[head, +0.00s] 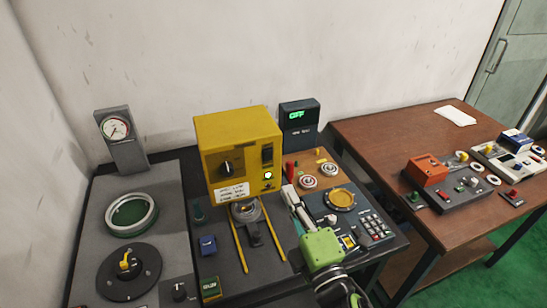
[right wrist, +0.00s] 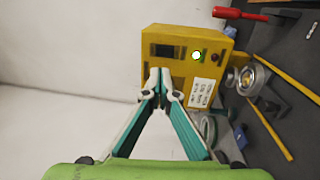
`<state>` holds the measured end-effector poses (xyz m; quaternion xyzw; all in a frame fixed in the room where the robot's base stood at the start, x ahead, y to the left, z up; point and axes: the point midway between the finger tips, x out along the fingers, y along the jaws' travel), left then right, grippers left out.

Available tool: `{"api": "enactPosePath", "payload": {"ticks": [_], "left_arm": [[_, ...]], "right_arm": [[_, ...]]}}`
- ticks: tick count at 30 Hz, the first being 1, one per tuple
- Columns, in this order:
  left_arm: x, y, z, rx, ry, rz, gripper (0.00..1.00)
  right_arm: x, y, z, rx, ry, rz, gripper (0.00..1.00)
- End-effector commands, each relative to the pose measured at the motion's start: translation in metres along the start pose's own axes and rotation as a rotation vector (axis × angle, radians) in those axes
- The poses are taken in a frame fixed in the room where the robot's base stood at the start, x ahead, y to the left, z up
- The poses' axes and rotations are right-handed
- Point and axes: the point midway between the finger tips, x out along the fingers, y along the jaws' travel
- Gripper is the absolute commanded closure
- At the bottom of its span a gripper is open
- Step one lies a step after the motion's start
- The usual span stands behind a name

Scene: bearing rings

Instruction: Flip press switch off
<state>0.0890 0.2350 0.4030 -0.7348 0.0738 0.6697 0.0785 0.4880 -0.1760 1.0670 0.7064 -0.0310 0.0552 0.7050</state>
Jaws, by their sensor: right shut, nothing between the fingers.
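The yellow press box (head: 238,150) stands at the back of the dark bench. In the right wrist view the switch (right wrist: 165,50) and bright lamp (right wrist: 197,55) show beyond the fingertips. I cannot tell the switch's position. My right gripper (head: 290,191) is shut and empty, in front of the press and to the right of the lamp in the head view. In the right wrist view its fingertips (right wrist: 157,80) meet before the yellow face. My left gripper is not in view.
A small display (head: 298,115) with green letters stands behind. A keypad (head: 376,227) and round parts crowd the right side. A gauge (head: 115,128) stands left.

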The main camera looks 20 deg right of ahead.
Motion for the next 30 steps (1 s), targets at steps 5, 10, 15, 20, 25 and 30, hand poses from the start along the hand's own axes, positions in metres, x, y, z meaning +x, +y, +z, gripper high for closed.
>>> {"api": "enactPosePath", "payload": {"ticks": [5,10,15,20,25,30], "left_arm": [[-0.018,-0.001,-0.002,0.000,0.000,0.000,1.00],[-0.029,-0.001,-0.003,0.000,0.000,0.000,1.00],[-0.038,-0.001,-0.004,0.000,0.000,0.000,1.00],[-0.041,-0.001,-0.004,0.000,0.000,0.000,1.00],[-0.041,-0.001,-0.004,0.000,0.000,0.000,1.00],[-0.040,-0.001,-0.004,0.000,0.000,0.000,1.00]], "right_arm": [[0.037,0.005,0.000,-0.001,0.001,0.003,1.00],[0.070,0.005,0.000,0.000,0.000,0.002,1.00],[0.095,0.003,0.000,0.001,-0.001,0.001,1.00],[0.106,0.001,0.000,0.000,-0.001,-0.001,1.00],[0.108,0.000,0.000,0.000,0.000,0.000,1.00],[0.108,0.000,0.000,0.000,0.000,0.000,1.00]]}}
